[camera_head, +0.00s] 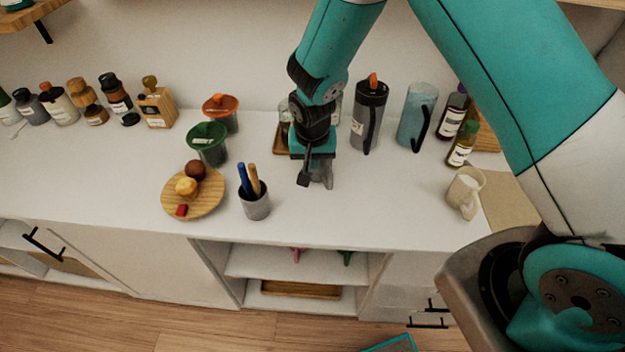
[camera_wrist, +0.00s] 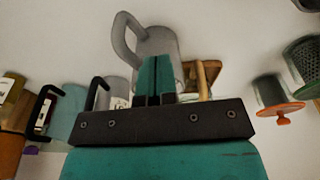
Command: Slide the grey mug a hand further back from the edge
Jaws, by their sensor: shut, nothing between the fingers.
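The grey mug (camera_head: 326,173) stands on the white counter, partly hidden behind my gripper (camera_head: 307,172) in the head view. In the wrist view the grey mug (camera_wrist: 168,42) is beyond the fingers, its loop handle at the upper left. My gripper (camera_wrist: 157,72) is shut and empty, its fingertips overlapping the mug's body in that view. The fingers are low, close to the mug on its front-left side in the head view. I cannot tell whether they touch it.
Behind stand a dark tumbler (camera_head: 369,118), a blue pitcher (camera_head: 416,117) and bottles (camera_head: 462,144). A pen cup (camera_head: 256,206) and a wooden plate (camera_head: 209,206) are to the left. A cream jug (camera_head: 464,192) is to the right. The counter's front middle is clear.

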